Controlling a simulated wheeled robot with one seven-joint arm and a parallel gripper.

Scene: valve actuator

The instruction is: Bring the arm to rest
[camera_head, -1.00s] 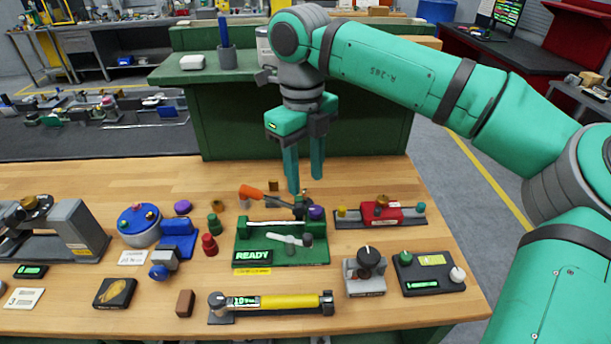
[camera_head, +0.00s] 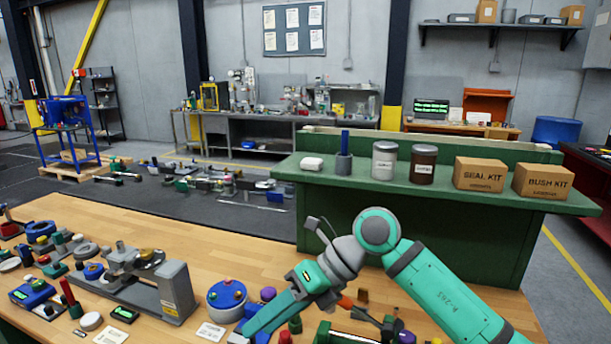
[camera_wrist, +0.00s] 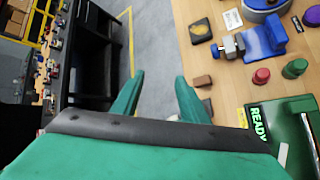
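My gripper (camera_head: 247,329) is low over the front part of the wooden bench (camera_head: 213,262) in the head view, tilted with its fingers toward the lower left. In the wrist view my gripper (camera_wrist: 158,78) has its two green fingers apart with nothing between them; the grey floor shows through the gap. In the head view my forearm comes from the lower right and bends at the wrist. It hides part of the bench top. I cannot tell how far the fingertips are above the bench.
A blue round device (camera_head: 227,295) is close to the fingers. A grey fixture (camera_head: 150,284) stands left of it. The green READY fixture (camera_wrist: 285,125) shows in the wrist view. Behind my arm, a green raised shelf (camera_head: 440,194) holds jars and boxes.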

